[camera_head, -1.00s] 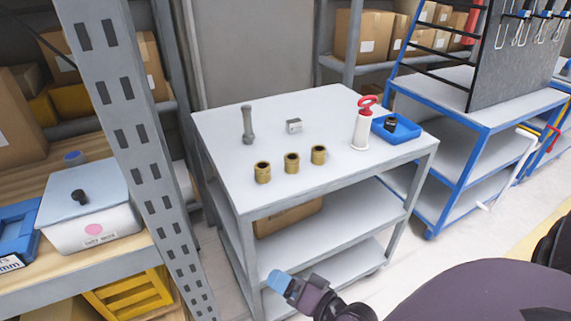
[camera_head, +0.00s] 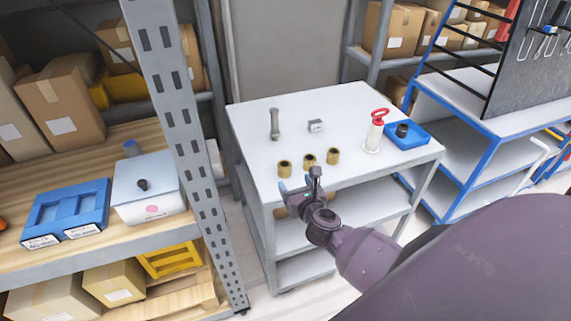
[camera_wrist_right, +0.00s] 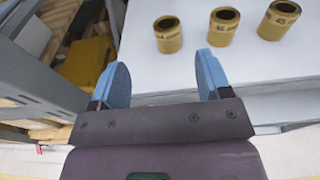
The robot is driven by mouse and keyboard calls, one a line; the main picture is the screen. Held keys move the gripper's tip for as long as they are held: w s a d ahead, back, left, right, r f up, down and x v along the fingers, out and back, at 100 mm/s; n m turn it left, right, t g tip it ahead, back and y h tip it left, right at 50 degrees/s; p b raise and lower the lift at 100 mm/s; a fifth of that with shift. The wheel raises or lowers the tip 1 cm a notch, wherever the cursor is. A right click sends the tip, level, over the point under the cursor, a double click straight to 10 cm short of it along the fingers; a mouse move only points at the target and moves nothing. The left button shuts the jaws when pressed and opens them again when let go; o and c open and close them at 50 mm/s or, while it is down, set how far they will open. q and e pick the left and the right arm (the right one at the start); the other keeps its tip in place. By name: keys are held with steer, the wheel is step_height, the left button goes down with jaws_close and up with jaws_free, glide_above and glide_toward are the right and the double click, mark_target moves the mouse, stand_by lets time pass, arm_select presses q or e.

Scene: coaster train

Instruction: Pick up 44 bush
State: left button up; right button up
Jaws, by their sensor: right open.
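Three brass bushes stand upright in a row near the front of the grey table: a left one (camera_head: 284,170), a middle one (camera_head: 308,161) and a right one (camera_head: 333,158). The right wrist view also shows the left bush (camera_wrist_right: 169,42), middle bush (camera_wrist_right: 221,36) and right bush (camera_wrist_right: 275,28). The right one's mark looks like 45; I cannot read the others surely, so I cannot tell which is 44. My right gripper (camera_head: 299,183) is open and empty at the table's front edge, on the near side of the bushes. It touches none. My left gripper is not in view.
On the table (camera_head: 262,110) stand a grey pin (camera_head: 274,125), a small metal block (camera_head: 315,126), a white cylinder with a red handle (camera_head: 374,135) and a blue tray (camera_head: 410,142) holding a dark ring. A steel shelf post (camera_head: 185,120) rises at left.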

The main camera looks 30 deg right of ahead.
mark_target(287, 168)
steer(key=x, duration=0.5)
steer(key=shift+w+d+f, duration=0.15)
steer(key=shift+w, duration=0.1)
steer(key=w, duration=0.1)
steer(key=w+d+b, duration=0.1)
steer(key=w+f, duration=0.1)
steer(key=shift+w+d+f, duration=0.1)
steer(key=shift+w+d, duration=0.15)
steer(key=shift+d, duration=0.05)
steer(key=shift+w+d, duration=0.15)
steer(key=shift+w, duration=0.4)
steer(key=c, duration=1.1)
